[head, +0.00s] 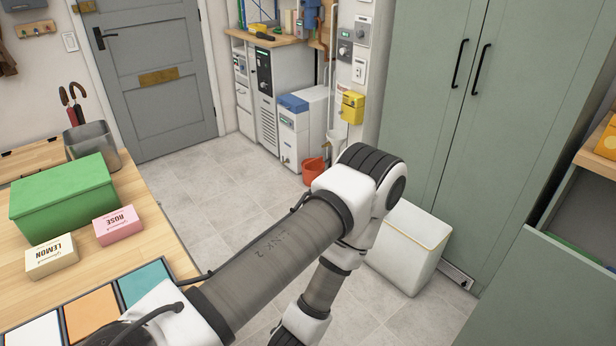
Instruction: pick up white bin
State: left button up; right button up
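The white bin (412,252) stands upright on the tiled floor, in front of the green cabinet, right of the middle of the head view. It has a pale yellowish rim. Part of its left side is hidden behind the white and grey arm that crosses the view from the lower left. That arm bends at a large joint above the bin's left and runs down past the bottom edge, so its gripper is out of view. My other gripper is not in view either.
A wooden counter (150,240) at the left holds a green box (62,198), a pink ROSE box (118,225) and a LEMON box (51,257). The tall green cabinet (470,130) stands close behind the bin. An orange-red bucket (314,171) sits farther back. Floor (220,190) toward the door is clear.

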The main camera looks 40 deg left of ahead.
aim_at(410, 243)
jog(key=l+u, duration=0.1)
jog(key=u, duration=0.7)
jog(key=z, duration=1.25)
jog(key=i+j+z, duration=0.1)
jog(key=i+j, duration=0.15)
jog(key=i, duration=0.2)
jog(key=i+j+z, duration=0.3)
jog(key=j, duration=0.4)
jog(key=j+z, duration=0.25)
jog(key=j, duration=0.45)
jog(key=i+j+z, duration=0.1)
jog(key=j+z, duration=0.2)
jog(key=j, duration=0.45)
jog(key=j+z, duration=0.25)
jog(key=j, duration=0.5)
jog(key=k+j+z, duration=0.1)
jog(key=j+z, duration=0.2)
jog(key=j, duration=0.45)
jog(key=k+j+z, duration=0.25)
jog(key=j, duration=0.5)
jog(key=i, duration=0.1)
